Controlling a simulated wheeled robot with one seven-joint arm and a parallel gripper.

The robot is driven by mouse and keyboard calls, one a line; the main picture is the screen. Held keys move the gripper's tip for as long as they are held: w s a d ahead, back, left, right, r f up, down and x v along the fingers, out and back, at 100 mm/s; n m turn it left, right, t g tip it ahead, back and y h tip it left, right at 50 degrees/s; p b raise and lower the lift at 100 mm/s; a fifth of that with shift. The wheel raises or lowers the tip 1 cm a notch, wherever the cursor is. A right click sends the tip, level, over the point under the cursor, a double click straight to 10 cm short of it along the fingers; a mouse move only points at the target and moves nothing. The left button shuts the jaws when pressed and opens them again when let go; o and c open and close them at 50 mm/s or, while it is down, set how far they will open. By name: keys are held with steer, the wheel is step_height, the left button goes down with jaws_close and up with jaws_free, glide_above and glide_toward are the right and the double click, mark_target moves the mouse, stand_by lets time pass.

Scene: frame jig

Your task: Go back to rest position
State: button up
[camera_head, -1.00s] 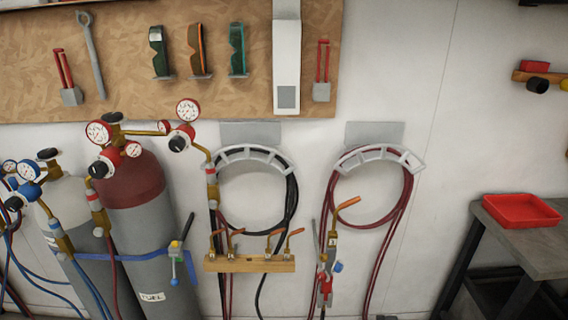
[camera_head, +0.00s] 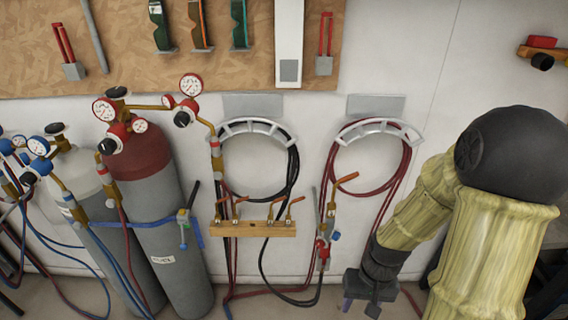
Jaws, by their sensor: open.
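My arm has yellowish sleeved links and a black elbow, and it fills the right side of the head view. My gripper (camera_head: 362,303) is at the lower middle right, pointing down, below the red hose coil and to the right of the torch (camera_head: 323,250). Its fingers are small and partly cut off or hidden here. I see nothing held between them.
Two gas cylinders with gauges (camera_head: 150,190) stand strapped at the left. A black hose coil (camera_head: 292,165) and a red hose coil (camera_head: 408,160) hang on wall brackets. My arm covers the bench area at right.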

step_height(320, 180, up, 11)
steer(key=a+n+t+h+p, duration=0.1)
steer(key=a+t, duration=0.1)
steer(key=t, duration=0.1)
steer(key=shift+w+r+p, duration=0.2)
steer(key=shift+w+p, duration=0.2)
steer(key=shift+a, duration=0.1)
stand_by(1.0)
steer(key=shift+c, duration=1)
steer(key=shift+w, duration=0.15)
